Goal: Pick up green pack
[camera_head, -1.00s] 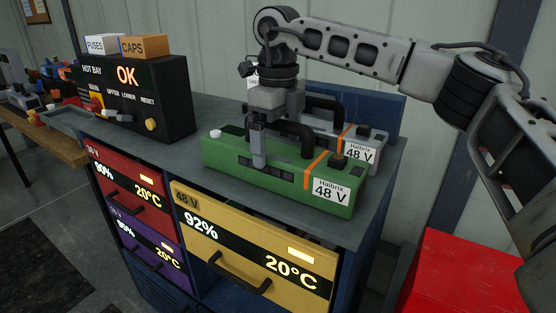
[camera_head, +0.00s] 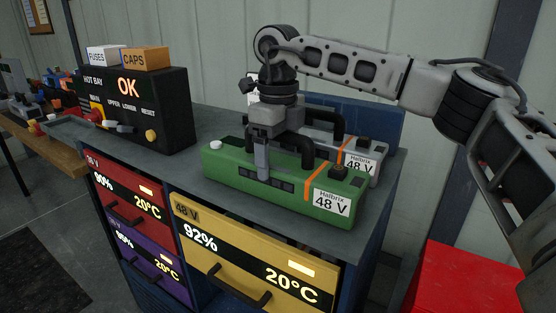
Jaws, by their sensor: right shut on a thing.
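The green pack (camera_head: 228,170), with an orange stripe, a black handle and a "Halbrix 48 V" label, sits level on the grey top of the cabinet. My right gripper (camera_head: 270,162) reaches down from above and is shut on the pack's black handle, left of the pack's middle. One finger shows in front of the handle; the other is hidden. The pack appears to rest on the top. My left gripper is not in view.
A grey 48 V pack (camera_head: 369,165) stands close behind the green pack. A black control box (camera_head: 165,110) with fuses and caps boxes on it stands to the left. Below are red, purple and yellow drawers (camera_head: 228,262). A red box (camera_head: 460,285) is at lower right.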

